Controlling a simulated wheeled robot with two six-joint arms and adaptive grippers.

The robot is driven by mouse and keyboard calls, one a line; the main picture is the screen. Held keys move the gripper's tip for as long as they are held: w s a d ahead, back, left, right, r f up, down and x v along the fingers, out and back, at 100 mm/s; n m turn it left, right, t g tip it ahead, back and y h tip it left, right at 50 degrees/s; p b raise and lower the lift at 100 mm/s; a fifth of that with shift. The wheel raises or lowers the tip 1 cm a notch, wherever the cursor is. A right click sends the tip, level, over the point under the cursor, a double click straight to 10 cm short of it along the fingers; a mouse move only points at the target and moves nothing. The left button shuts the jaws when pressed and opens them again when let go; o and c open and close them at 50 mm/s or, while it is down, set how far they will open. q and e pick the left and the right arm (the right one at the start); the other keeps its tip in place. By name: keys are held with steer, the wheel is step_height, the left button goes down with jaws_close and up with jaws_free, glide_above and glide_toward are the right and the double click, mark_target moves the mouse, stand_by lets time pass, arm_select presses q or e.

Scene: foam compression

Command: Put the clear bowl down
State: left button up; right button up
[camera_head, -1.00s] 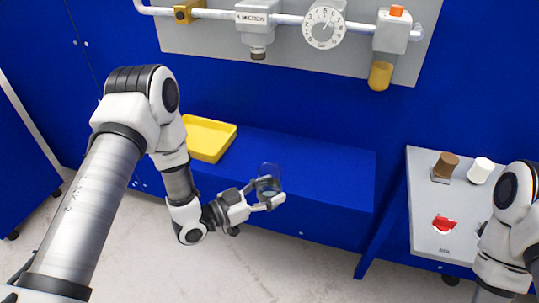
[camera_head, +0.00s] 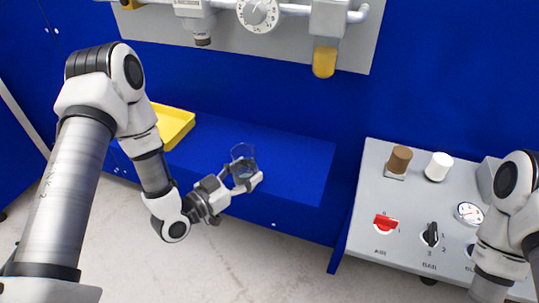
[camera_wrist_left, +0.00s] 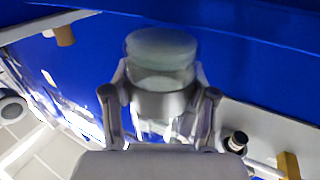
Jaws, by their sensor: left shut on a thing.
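The clear bowl (camera_head: 243,152) is a see-through cup shape in the head view, held over the front part of the blue bench (camera_head: 290,178). My left gripper (camera_head: 243,182) is shut on it, with a finger on either side. In the left wrist view the clear bowl (camera_wrist_left: 160,50) stands up between the two fingers of my left gripper (camera_wrist_left: 163,95). I cannot tell whether its base touches the bench. Only part of my right arm shows at the right edge of the head view; its gripper is out of view.
A yellow tray (camera_head: 176,125) sits on the bench at left. A grey control panel (camera_head: 368,222) with a brown knob (camera_head: 399,160), a white knob (camera_head: 439,166) and a red switch (camera_head: 386,224) stands at right. Pipe fittings with a dial (camera_head: 258,13) hang above. The bench's right part is clear.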

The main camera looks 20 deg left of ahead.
arm_select(q)
steer(key=x, duration=0.4)
steer(key=shift+w+d, duration=0.1)
steer(key=shift+w, duration=0.25)
steer(key=x, duration=0.4)
steer(key=shift+w+d+r, duration=0.1)
steer(key=shift+w+d, duration=0.1)
steer(key=shift+w, duration=0.1)
steer(key=shift+a+f, duration=0.1)
steer(key=shift+f, duration=0.25)
steer(key=shift+s+f, duration=0.1)
steer(key=o, duration=1.6)
steer(key=shift+c, duration=0.2)
steer(key=shift+r, duration=0.25)
steer(key=v, duration=1.2)
steer(key=shift+f, duration=0.15)
